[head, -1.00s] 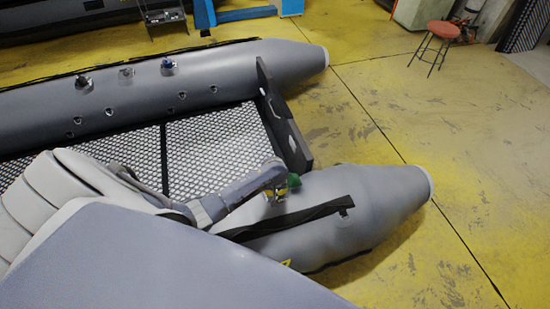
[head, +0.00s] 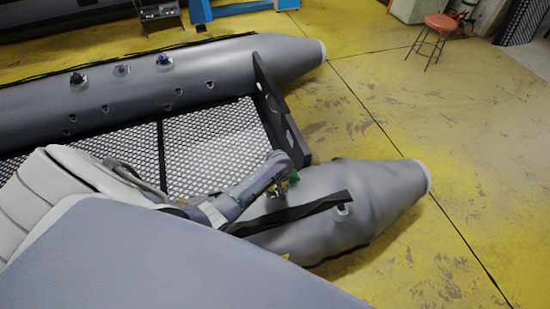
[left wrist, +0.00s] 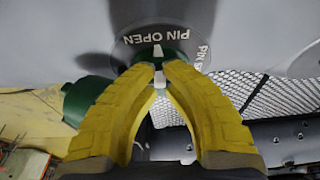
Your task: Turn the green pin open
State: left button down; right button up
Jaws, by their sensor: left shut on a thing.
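The green pin (left wrist: 150,55) sits in a round grey valve plate with white lettering (left wrist: 157,35) reading "PIN OPEN" and a second, partly cut-off "PIN" label at its right. A white marker shows on the pin near "PIN OPEN". My left gripper (left wrist: 161,74) has its yellow fingertips closed together on the pin, hiding part of it. A larger green cap (left wrist: 82,102) is partly behind the left finger. In the head view, my left gripper (head: 280,189) is at the near grey tube beside a small green part (head: 293,177). My right gripper is not in view.
The near tube (head: 385,185) carries a black strap (head: 300,211). A dark transom board (head: 278,105) stands next to the valve. Mesh flooring (head: 215,135) lies between the tubes. Yellow floor is clear at the right; a red stool (head: 438,24) stands far off.

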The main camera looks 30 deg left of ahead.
pick_arm(q)
jog(key=c, duration=1.5)
grip_release()
jog(key=r, duration=0.4)
jog(key=s+d+r, duration=0.1)
jog(key=r, duration=0.6)
jog(key=shift+s+d+r, duration=0.25)
jog(key=shift+d+r, duration=0.1)
jog(key=shift+w+a+f, duration=0.25)
jog(key=shift+a+f, duration=0.05)
jog(key=shift+f, duration=1.65)
jog(key=shift+w+a+f, duration=0.25)
jog(key=shift+a+f, duration=0.05)
jog(key=shift+f, duration=1.65)
jog(key=shift+w+a+f, duration=0.25)
jog(key=shift+a+f, duration=0.05)
jog(key=shift+f, duration=1.65)
